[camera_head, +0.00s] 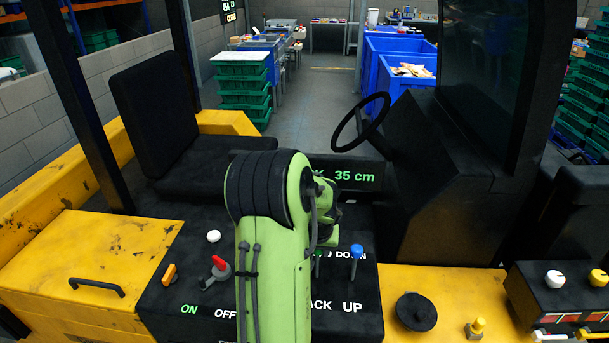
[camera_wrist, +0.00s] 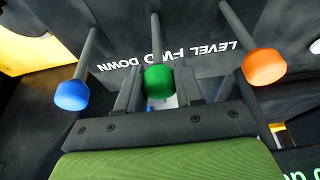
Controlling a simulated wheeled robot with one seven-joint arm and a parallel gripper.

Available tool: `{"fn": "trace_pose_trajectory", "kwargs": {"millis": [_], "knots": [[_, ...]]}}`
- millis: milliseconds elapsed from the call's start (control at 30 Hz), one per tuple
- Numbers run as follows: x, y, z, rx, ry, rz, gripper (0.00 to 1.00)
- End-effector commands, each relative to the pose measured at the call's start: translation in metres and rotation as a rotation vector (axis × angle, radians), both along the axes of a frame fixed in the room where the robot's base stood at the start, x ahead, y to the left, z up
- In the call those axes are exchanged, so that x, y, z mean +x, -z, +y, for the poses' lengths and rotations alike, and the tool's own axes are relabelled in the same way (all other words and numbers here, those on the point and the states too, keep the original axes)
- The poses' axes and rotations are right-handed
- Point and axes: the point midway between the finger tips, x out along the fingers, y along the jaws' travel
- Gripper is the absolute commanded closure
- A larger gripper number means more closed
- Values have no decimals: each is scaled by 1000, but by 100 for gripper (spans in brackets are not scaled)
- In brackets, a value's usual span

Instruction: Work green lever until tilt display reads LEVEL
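The green lever's knob (camera_wrist: 158,82) shows in the middle of the wrist view, with its shaft rising behind it. My gripper (camera_wrist: 160,85) has one finger on each side of this knob, close against it, and looks shut on it. In the head view my arm hides most of the green lever and the gripper. A black display (camera_head: 355,177) right of my arm shows "35 cm" in green; its left part is hidden by the arm. No reading of LEVEL is visible on it. Lettering "LEVEL FWD DOWN" shows on the panel in the wrist view.
A blue lever (camera_head: 356,252) and an orange lever (camera_wrist: 264,66) flank the green one closely. A red lever (camera_head: 220,266) stands left of my arm. The steering wheel (camera_head: 363,122) and black seat (camera_head: 165,110) are beyond. A black cap (camera_head: 416,311) sits at right.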

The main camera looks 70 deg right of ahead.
Motion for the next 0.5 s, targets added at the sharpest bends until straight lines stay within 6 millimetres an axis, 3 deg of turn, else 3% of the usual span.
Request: {"fn": "trace_pose_trajectory", "kwargs": {"millis": [100, 500], "knots": [[0, 0, 0, 0, 0, 0, 79], [4, 2, -21, -2, -1, 1, 79]]}}
